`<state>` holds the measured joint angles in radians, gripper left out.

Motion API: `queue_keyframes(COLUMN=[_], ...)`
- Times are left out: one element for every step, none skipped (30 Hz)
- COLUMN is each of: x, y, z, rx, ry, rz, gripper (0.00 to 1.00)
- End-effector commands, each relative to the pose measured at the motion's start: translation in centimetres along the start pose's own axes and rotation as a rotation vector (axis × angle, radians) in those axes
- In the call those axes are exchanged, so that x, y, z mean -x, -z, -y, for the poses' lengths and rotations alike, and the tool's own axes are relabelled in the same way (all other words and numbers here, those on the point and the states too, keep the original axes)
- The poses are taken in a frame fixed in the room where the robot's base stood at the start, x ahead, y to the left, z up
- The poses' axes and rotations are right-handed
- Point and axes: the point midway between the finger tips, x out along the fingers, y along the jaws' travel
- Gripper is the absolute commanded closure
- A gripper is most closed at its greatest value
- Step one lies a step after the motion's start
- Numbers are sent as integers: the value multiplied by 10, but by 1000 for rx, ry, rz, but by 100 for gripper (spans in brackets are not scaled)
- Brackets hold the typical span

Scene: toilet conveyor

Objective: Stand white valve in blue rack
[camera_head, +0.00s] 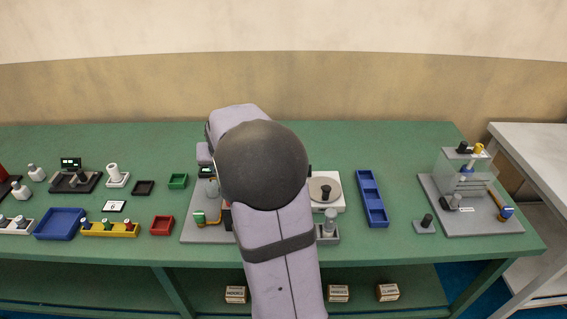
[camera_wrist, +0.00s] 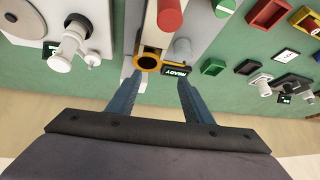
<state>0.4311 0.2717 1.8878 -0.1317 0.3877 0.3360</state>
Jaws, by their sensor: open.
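My gripper (camera_wrist: 157,78) is open, its two dark blue fingers spread apart with nothing held between them. A yellow ring with a dark hole (camera_wrist: 147,62) shows just beyond the fingertips. A white valve-like piece (camera_wrist: 70,45) with a round lower end shows at the left of the wrist view, apart from the fingers. I cannot tell for certain that it is the task's valve. The long blue rack (camera_head: 372,198), with several compartments, lies right of my arm in the head view. No part stands in it. My arm hides the gripper in the head view.
A grey holder with an upright cylinder (camera_head: 329,230) and a white turntable unit (camera_head: 338,203) stand beside my arm. A clear-walled station (camera_head: 470,205) is at the right. A blue tray (camera_head: 60,223), a yellow rack (camera_head: 110,230) and small bins crowd the left.

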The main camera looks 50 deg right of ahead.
Motion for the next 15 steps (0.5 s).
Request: queue_keyframes(x=[14, 15, 18, 19, 21, 23, 24, 26, 28, 20, 14, 11, 9, 8, 7], y=[22, 29, 37, 41, 45, 49, 52, 54, 56, 41, 26, 14, 7, 1, -6], z=[-31, -47, -69, -84, -98, -114, -126, -136, -148, -150, -150, -151, -151, -152, -152], rx=[-33, -48, -68, -81, -93, -110, -118, -128, -139, -165, -198, -235, -258, -278, -298], ry=[-52, -79, -114, -138, -160, -187, -204, -220, -239, -244, -246, -251, -254, -257, -261], rz=[12, 18, 26, 32, 36, 44, 47, 51, 55, 81, 107, 130, 145, 157, 169], gripper=[54, 54, 54, 54, 54, 54, 54, 54, 54, 54, 54, 54, 54, 54, 54])
